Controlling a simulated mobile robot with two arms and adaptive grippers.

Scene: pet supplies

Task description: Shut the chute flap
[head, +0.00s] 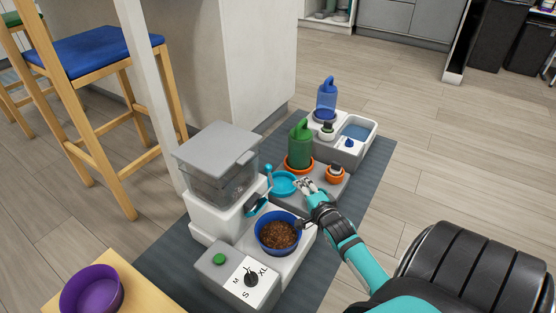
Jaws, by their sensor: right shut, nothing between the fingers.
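The feeder (208,218) is a white unit with a grey lidded, see-through hopper. On its right side is a teal-edged chute piece (257,203) with a dark middle, above a blue bowl (265,220) of brown kibble. I cannot tell clearly how far the flap stands open. A teal round piece (284,184) with a small knobbed handle lies just behind it. My left gripper is not in view.
A green-button control box (219,259) with a size dial stands in front. Behind are a green bottle (299,147), an orange cup (335,174) and a blue bottle (326,101). A purple bowl (91,289) sits at front left.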

